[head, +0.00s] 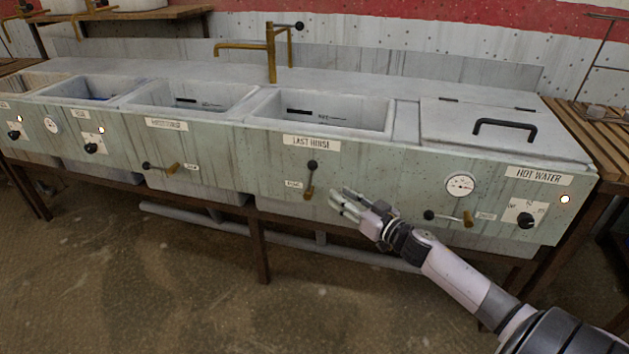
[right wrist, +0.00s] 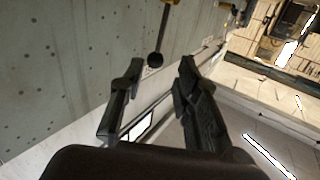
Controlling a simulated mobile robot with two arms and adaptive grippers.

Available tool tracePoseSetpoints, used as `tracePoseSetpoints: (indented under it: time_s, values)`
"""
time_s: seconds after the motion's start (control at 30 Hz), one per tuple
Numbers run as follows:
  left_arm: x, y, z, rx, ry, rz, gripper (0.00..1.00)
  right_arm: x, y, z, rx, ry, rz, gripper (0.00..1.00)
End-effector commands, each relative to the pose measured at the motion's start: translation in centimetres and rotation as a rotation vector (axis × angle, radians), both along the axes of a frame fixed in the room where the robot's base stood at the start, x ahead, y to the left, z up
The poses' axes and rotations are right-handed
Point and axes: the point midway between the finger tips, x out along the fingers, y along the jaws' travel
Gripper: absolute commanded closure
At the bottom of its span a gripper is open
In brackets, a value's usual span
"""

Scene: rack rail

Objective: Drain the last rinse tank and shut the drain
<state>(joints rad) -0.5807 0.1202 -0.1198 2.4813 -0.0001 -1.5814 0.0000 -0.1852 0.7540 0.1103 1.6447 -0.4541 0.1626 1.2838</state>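The last rinse tank (head: 322,108) is the grey basin right of the brass tap, above the "LAST RINSE" label (head: 311,141). Dark marks show on its inner wall; I cannot tell whether it holds water. Its drain lever (head: 310,179) on the front panel stands about upright, black knob on top and brass part below. My right gripper (head: 347,202) is open and empty, just right of and below the lever, apart from it. In the right wrist view, the lever's black knob (right wrist: 155,60) shows beyond the open fingertips (right wrist: 158,68). My left gripper is out of view.
Other drain levers, at the middle basin (head: 162,167) and the hot water tank (head: 448,216), lie roughly level. The hot water lid (head: 495,145) is closed. A pipe (head: 290,243) runs below the tanks. The floor in front is clear.

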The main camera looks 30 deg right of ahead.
Motion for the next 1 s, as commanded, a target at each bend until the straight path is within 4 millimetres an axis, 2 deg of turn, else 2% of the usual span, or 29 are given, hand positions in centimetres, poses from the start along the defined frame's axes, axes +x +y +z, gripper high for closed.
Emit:
tracePoseSetpoints:
  time_s: [0.1,0.4,0.6,0.8,1.0]
  values:
    - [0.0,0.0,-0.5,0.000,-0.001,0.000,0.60,2.0,0.2,0.0,-0.002,-0.003,-0.001,0.70]
    - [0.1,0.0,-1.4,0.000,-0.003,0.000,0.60,6.5,0.7,0.0,-0.001,-0.003,-0.003,0.70]
    - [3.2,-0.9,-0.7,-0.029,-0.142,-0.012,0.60,9.2,1.1,-0.1,0.000,-0.001,-0.002,0.70]
    - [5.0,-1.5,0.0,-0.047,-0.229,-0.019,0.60,11.0,1.3,-0.1,0.001,-0.001,-0.002,0.70]
    - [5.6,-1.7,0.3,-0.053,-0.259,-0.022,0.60,11.6,1.4,0.0,0.000,0.001,-0.001,0.70]
